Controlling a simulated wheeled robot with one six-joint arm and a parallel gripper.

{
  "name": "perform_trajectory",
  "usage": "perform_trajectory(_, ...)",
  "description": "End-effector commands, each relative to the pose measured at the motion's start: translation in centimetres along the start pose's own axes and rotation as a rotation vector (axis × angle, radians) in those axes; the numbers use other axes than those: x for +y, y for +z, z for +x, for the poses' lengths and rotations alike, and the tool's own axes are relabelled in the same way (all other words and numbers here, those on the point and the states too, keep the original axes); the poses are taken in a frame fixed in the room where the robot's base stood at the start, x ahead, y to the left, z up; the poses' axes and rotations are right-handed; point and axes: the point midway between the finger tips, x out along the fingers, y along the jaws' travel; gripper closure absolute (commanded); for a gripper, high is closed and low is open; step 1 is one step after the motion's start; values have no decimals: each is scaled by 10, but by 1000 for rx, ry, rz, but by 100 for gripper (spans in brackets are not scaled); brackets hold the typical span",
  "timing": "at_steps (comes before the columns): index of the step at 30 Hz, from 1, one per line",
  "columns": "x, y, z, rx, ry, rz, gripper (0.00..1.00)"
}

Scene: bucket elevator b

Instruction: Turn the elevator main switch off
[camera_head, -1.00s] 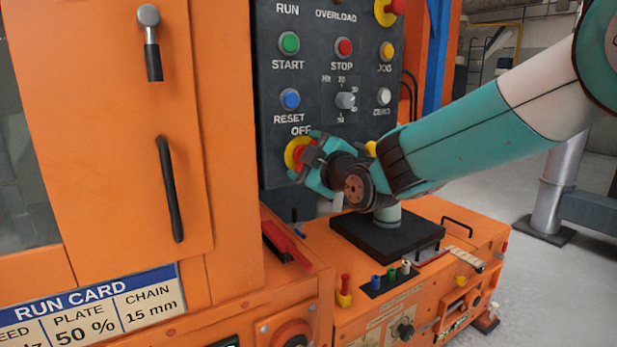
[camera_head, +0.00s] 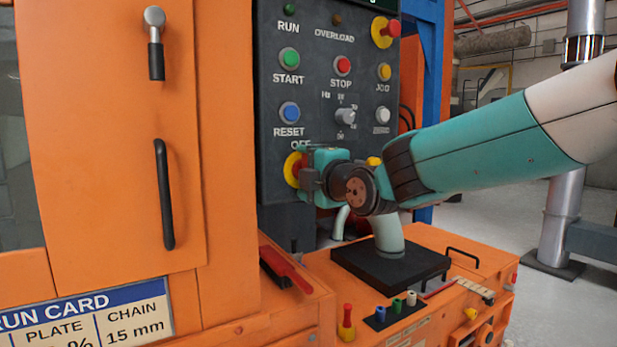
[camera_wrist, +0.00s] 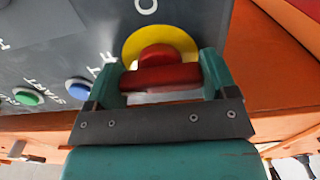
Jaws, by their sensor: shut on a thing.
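The main switch is a red rotary handle (camera_wrist: 160,75) on a round yellow plate (camera_wrist: 178,40), at the lower part of the dark control panel. In the head view the yellow plate (camera_head: 290,168) shows at the left of my gripper (camera_head: 305,172), below the "OFF" label. In the wrist view the teal fingers of my gripper (camera_wrist: 160,78) stand on both sides of the red handle and are shut on it. The handle's bar lies nearly level across the wrist picture. In the head view my gripper hides most of the handle.
The panel (camera_head: 300,100) also carries a green START button (camera_head: 289,57), a red STOP button (camera_head: 342,65), a blue RESET button (camera_head: 289,111) and a grey knob (camera_head: 345,116). An orange cabinet door with a black handle (camera_head: 164,195) stands at the left.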

Motion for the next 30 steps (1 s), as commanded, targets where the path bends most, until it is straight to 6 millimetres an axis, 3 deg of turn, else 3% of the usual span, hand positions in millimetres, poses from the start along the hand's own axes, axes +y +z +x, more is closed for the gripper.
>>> perform_trajectory(13, 0, 0, 0, 0, -1, -12, 45)
perform_trajectory(14, 0, 0, 0, 0, -1, -12, 17)
perform_trajectory(16, 0, 0, 0, 0, -1, -12, 1)
perform_trajectory(25, 0, 0, -3, 0, -1, -10, 0)
perform_trajectory(30, 0, 0, -27, -1, 1, -10, 0)
